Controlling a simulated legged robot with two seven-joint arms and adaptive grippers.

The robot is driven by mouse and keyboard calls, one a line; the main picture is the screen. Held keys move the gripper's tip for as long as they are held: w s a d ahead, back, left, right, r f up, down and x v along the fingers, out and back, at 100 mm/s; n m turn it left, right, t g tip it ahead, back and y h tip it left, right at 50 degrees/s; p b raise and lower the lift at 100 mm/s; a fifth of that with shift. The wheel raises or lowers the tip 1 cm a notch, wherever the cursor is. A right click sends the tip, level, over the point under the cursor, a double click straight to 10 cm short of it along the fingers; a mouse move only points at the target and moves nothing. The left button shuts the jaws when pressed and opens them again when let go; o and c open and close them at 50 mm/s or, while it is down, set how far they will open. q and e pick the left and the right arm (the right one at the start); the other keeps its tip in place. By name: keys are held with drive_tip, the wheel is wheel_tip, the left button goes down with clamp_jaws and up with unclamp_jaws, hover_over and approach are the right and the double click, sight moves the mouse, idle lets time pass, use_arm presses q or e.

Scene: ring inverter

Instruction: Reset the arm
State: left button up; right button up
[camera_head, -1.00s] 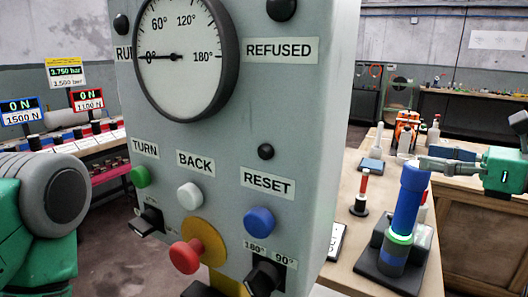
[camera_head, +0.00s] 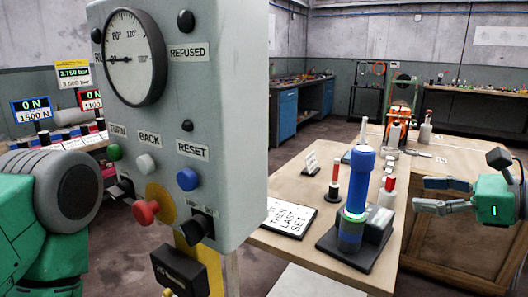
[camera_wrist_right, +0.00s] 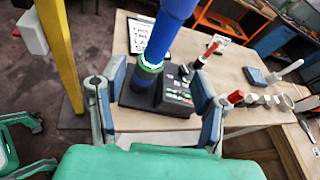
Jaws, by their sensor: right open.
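My right gripper (camera_head: 421,195) is open and empty, in the air right of a blue upright cylinder (camera_head: 360,180) with a lit green ring on a dark base (camera_head: 375,243). In the right wrist view, its fingers (camera_wrist_right: 155,88) are spread, with the blue cylinder (camera_wrist_right: 165,35) seen between them; touching cannot be told there. The grey control panel (camera_head: 235,140) has a round gauge (camera_head: 133,58) with its needle pointing left. Below are a blue button (camera_head: 187,179) labelled RESET, a white BACK button (camera_head: 146,163) and a red mushroom button (camera_head: 145,211). My left gripper is outside the view.
A wooden table (camera_head: 300,250) carries the cylinder's device, a lettered card (camera_head: 290,217) and a red-topped post (camera_head: 333,182). A dark box (camera_head: 180,272) hangs below the panel. Displays reading 0 N (camera_head: 29,109) stand at the left. Floor shows between panel and back benches.

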drive_tip(key=s+a+f+n+g+h, duration=0.1)
drive_tip(key=s+f+n+g+h, duration=0.35)
drive_tip(key=f, duration=0.95)
drive_tip(key=s+f+n+g+h, duration=0.25)
drive_tip(key=s+f+n, duration=0.4)
drive_tip(key=f, duration=0.75)
drive_tip(key=s+f+n+g+h, duration=0.1)
drive_tip(key=s+f+n, duration=0.5)
drive_tip(key=s, duration=0.3)
drive_tip(key=s+a+f+n+g+h, duration=0.1)
drive_tip(key=s+f+n+g+h, duration=0.1)
drive_tip(key=s+f+n, duration=0.5)
drive_tip(key=s+n, duration=0.1)
drive_tip(key=s, duration=0.2)
drive_tip(key=shift+s+a+n, duration=0.15)
drive_tip(key=shift+n, duration=0.25)
